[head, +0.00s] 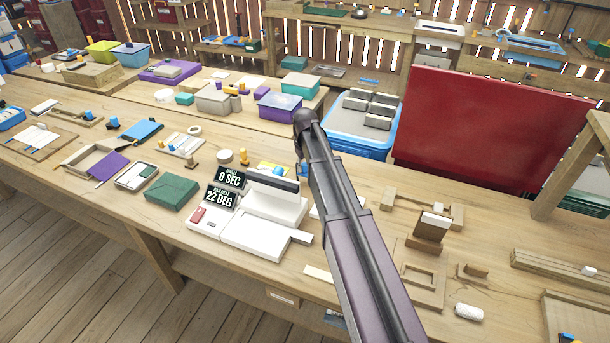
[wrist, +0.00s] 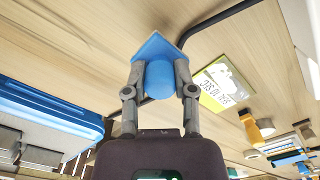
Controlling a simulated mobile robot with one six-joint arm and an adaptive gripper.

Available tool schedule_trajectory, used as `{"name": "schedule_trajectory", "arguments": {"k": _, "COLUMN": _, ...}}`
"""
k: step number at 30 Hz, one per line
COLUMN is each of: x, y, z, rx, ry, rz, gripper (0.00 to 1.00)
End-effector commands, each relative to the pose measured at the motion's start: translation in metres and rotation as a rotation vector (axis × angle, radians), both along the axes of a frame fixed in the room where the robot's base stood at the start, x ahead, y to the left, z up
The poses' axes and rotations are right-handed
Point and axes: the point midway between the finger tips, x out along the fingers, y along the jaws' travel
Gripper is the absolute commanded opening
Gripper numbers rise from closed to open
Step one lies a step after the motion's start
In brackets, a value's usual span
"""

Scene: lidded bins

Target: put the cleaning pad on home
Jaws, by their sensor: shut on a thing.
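A blue pad with a square base and a round knob, which I take for the cleaning pad (wrist: 153,47), is in my gripper (wrist: 160,76) in the wrist view. The two fingers are shut on its knob from both sides. Beyond the base is pale wood; I cannot tell whether the base touches it. In the head view my arm hides the gripper, and only a bit of blue shows beside the arm. No place marked home can be read.
A yellow-green printed card (wrist: 222,84) lies beside the held pad. A white machine (head: 262,225) with black displays stands on the bench. A blue bin (head: 362,125) with grey blocks and a large red panel (head: 490,130) are behind my arm. Small wooden fixtures (head: 425,285) stand right.

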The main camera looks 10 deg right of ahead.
Motion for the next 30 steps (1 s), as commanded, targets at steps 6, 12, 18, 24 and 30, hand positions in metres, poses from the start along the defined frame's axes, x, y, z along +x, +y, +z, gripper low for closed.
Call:
{"name": "schedule_trajectory", "arguments": {"k": 6, "x": 0.0, "y": 0.0, "z": -0.02, "rx": 0.0, "ry": 0.0, "rz": 0.0, "gripper": 0.0}}
{"name": "schedule_trajectory", "arguments": {"k": 12, "x": 0.0, "y": -0.001, "z": -0.033, "rx": 0.0, "ry": 0.0, "rz": -0.001, "gripper": 0.0}}
{"name": "schedule_trajectory", "arguments": {"k": 18, "x": 0.0, "y": -0.001, "z": -0.035, "rx": 0.0, "ry": 0.0, "rz": -0.001, "gripper": 0.0}}
{"name": "schedule_trajectory", "arguments": {"k": 24, "x": 0.0, "y": -0.001, "z": -0.034, "rx": 0.0, "ry": 0.0, "rz": -0.001, "gripper": 0.0}}
{"name": "schedule_trajectory", "arguments": {"k": 30, "x": 0.0, "y": -0.001, "z": -0.038, "rx": 0.0, "ry": 0.0, "rz": -0.001, "gripper": 0.0}}
